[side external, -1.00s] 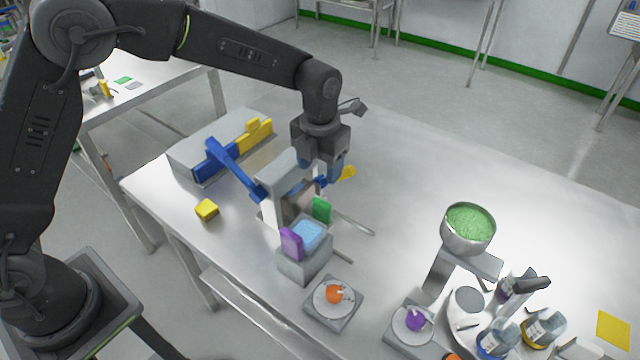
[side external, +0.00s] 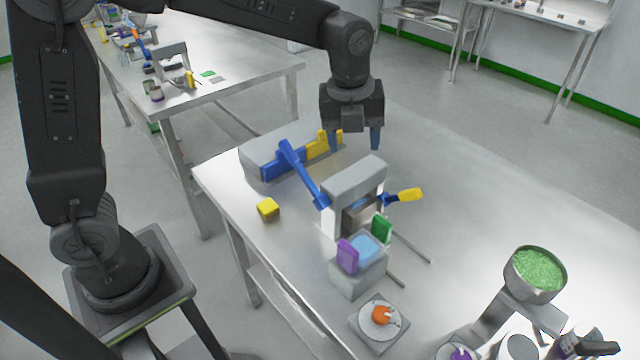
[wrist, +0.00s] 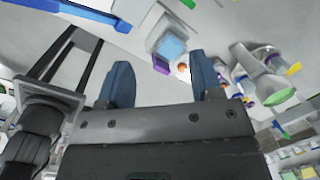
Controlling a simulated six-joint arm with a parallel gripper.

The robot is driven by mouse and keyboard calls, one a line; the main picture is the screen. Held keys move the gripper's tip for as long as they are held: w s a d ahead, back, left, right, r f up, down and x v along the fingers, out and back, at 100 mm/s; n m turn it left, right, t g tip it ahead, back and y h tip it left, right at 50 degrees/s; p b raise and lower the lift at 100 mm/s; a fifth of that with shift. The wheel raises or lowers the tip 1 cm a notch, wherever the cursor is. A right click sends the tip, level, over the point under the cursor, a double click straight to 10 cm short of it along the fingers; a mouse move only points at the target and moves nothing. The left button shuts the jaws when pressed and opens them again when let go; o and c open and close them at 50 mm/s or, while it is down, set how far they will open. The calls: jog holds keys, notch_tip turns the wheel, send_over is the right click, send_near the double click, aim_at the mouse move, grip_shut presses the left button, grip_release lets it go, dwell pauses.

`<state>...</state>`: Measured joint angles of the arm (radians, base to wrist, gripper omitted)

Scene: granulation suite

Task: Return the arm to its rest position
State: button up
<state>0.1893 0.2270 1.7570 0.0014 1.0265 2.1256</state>
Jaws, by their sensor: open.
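My gripper (side external: 355,138) hangs above the steel table, fingers pointing down, over the area behind the grey arch-shaped press (side external: 365,173). Its two blue-tipped fingers are apart with nothing between them. In the wrist view my gripper (wrist: 160,85) also shows both fingers spread and empty. My arm reaches from the left across the top of the side view. The gripper is clear of the things on the table.
Below are a grey block with blue and yellow bars (side external: 283,172), a blue lever (side external: 303,173), a yellow-handled tool (side external: 408,195) and a yellow cube (side external: 268,209). A bowl of green granules (side external: 538,270) stands at right. The table's back right is clear.

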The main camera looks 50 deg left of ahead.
jog(key=s+a+r+n+t, duration=0.2)
jog(key=s+a+n, duration=0.2)
jog(key=s+n, duration=0.6)
jog(key=s+a+r+n+t, duration=0.2)
jog(key=s+a+n, duration=0.2)
jog(key=s+n, duration=0.6)
jog(key=n, duration=0.6)
jog(key=shift+s+n, duration=0.3)
jog(key=shift+s, duration=0.05)
dwell(1.5)
